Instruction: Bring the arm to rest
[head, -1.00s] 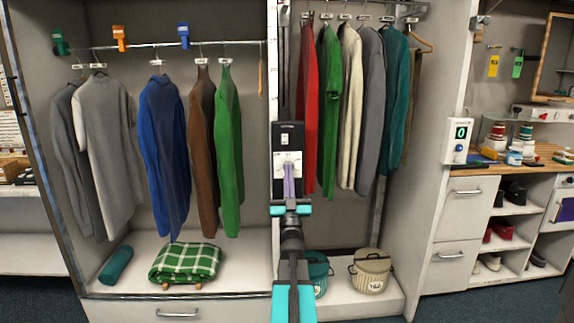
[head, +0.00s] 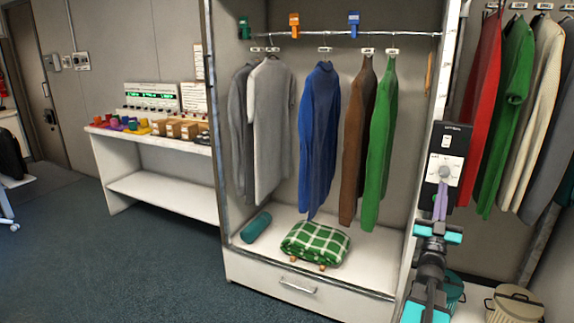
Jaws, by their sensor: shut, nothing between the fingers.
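My arm stands at the lower right of the head view, reaching up and away. My gripper (head: 440,204), with slim purple fingers, is shut and empty. Its fingertips appear just below the round knob (head: 445,172) of a dark control box (head: 438,152) on the wardrobe's divider. I cannot tell whether they touch the box.
The wardrobe (head: 262,268) left of my arm holds hanging garments, a green checked blanket (head: 315,243) and a teal roll (head: 256,227). Bins, including a cream one (head: 514,304), stand right of the arm. A white side table (head: 160,195) is farther left. The blue carpet (head: 130,265) is clear.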

